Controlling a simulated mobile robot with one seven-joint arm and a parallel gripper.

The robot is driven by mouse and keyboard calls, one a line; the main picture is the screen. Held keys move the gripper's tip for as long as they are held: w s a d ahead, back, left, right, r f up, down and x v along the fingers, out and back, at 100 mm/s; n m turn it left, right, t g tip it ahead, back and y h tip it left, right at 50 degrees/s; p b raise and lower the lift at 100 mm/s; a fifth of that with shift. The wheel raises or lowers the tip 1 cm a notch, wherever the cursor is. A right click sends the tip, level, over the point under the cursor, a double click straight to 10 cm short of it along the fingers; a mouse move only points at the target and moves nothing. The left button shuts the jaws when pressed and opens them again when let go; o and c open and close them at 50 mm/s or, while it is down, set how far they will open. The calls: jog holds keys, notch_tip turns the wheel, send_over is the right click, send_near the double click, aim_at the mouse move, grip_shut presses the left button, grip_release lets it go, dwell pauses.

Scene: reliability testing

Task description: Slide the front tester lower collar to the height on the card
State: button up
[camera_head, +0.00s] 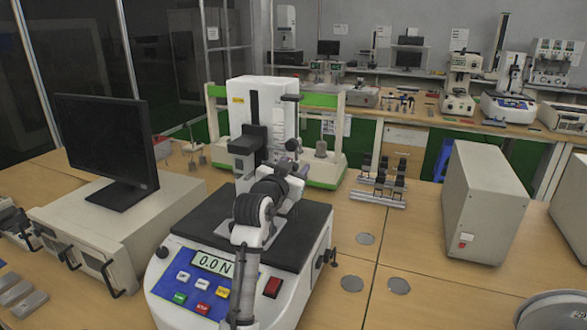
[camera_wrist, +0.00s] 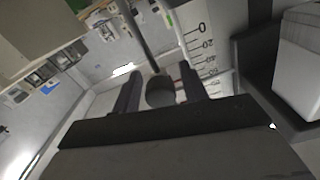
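The front tester (camera_head: 188,292) is a white machine with a dark top plate, a display reading 0.0 N and a white column (camera_head: 239,113) with a black slot. A thin rod with a dark top piece (camera_head: 290,98) stands beside the column. A dark round collar or knob (camera_head: 292,145) is low on this rod; it also shows in the wrist view (camera_wrist: 160,91). My gripper (camera_wrist: 160,88) is open, its fingers on either side of the knob with gaps visible. A scale (camera_wrist: 199,50) marked from 0 runs beside the rod. I cannot make out the card.
A monitor (camera_head: 108,145) on a beige box stands left of the tester. Metal stands with black clamps (camera_head: 383,178) lie to the right, before a grey box (camera_head: 485,205). A green-framed machine (camera_head: 326,165) is behind.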

jog(key=shift+o, duration=0.3)
jog(key=shift+s, duration=0.1)
jog(key=shift+s+a+f, duration=0.1)
jog(key=shift+s+a, duration=0.05)
jog(key=shift+s, duration=0.1)
jog(key=b+v, duration=0.5)
jog(key=v, duration=0.8)
